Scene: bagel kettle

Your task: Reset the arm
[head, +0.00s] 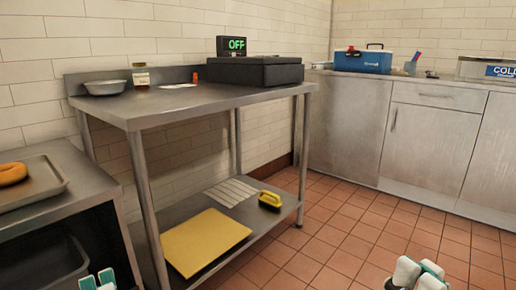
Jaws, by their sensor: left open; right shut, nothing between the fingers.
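My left gripper (97,281) shows only at its fingertips at the bottom edge of the head view, on the left. Its fingers are apart and nothing is between them. My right gripper (418,270) is at the bottom right, over the tiled floor. Its pale fingertips are together and hold nothing. Both grippers are low in the view and clear of the tables. Most of both arms is out of view.
A steel table (205,97) carries a metal bowl (105,87), a jar (141,77) and a dark box (255,71). A yellow board (207,241) lies on its lower shelf. A tray (55,186) with a bagel (12,173) is at left. The floor at right is clear.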

